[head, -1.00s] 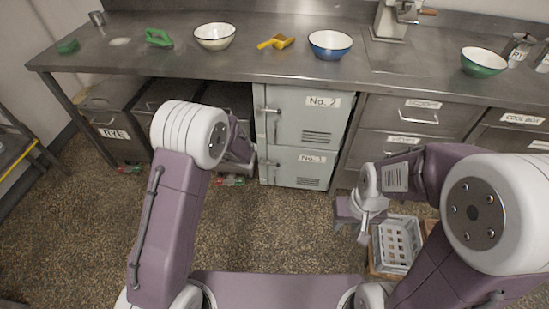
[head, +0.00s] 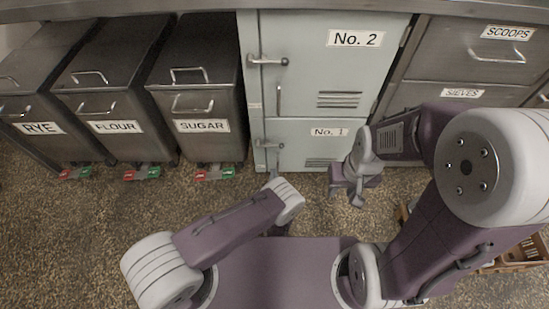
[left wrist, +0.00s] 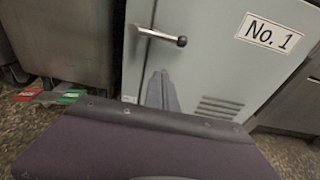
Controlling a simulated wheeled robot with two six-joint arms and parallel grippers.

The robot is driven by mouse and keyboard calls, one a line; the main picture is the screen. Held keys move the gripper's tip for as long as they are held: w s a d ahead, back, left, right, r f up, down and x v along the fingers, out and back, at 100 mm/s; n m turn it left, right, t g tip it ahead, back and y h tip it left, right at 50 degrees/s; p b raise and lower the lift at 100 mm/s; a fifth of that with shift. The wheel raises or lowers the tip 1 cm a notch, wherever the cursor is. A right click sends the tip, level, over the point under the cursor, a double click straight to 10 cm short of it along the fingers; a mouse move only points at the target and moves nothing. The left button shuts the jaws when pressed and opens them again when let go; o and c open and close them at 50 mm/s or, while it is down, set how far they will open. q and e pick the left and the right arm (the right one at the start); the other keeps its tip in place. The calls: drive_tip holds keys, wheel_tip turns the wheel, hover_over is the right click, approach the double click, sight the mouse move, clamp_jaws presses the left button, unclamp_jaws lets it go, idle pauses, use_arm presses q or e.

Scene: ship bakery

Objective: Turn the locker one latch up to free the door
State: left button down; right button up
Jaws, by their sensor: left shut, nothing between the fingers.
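The locker one door (head: 300,143), pale grey-green with a "No. 1" label, is the lower door of the locker. Its latch (head: 268,144) is a metal lever with a dark knob at the door's left edge. The lever lies roughly level, knob to the right; the latch also shows in the left wrist view (left wrist: 160,36). My left gripper (left wrist: 161,90) is shut and empty, below the latch and apart from it in that view. In the head view the left gripper is mostly hidden behind my forearm. My right gripper (head: 351,192) hangs right of the door; its opening is unclear.
The "No. 2" door (head: 310,65) with a similar latch (head: 268,61) is above. Rye (head: 40,143), flour (head: 115,140) and sugar (head: 200,140) bins stand to the left. Drawers (head: 455,65) are to the right. A crate (head: 525,255) lies on the floor at lower right.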

use_arm(q)
drive_tip(key=shift+s+d+f, duration=0.1)
drive_tip(key=shift+d+f, duration=0.15)
use_arm(e)
drive_tip(key=shift+f, duration=0.25)
drive_tip(key=shift+f, duration=0.1)
